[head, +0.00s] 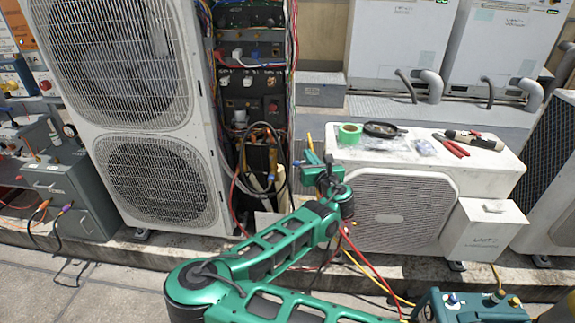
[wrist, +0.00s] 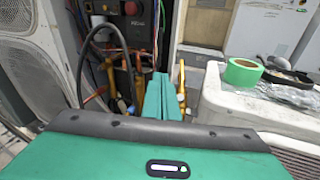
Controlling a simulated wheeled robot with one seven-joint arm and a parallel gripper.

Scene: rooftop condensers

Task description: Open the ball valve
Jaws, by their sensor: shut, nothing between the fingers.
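My gripper (wrist: 160,90) is in the middle of the wrist view, its two green fingers together with nothing between them. In the head view my gripper (head: 313,158) is at the left end of the low white condenser. A slim upright yellow part (wrist: 182,76) stands just right of the fingers in the wrist view; it may be the valve's handle or pipe, but I cannot tell. It also shows behind my gripper in the head view (head: 309,141). Copper pipes (wrist: 118,70) stand left of the fingers. The valve body is not clearly visible, and contact cannot be told.
The low white condenser (head: 405,205) carries green tape (head: 349,133), red pliers (head: 450,145) and other tools. A tall two-fan unit (head: 130,110) stands left. An open wiring cabinet (head: 250,75) is behind. Loose hoses and red and yellow cables hang near my arm.

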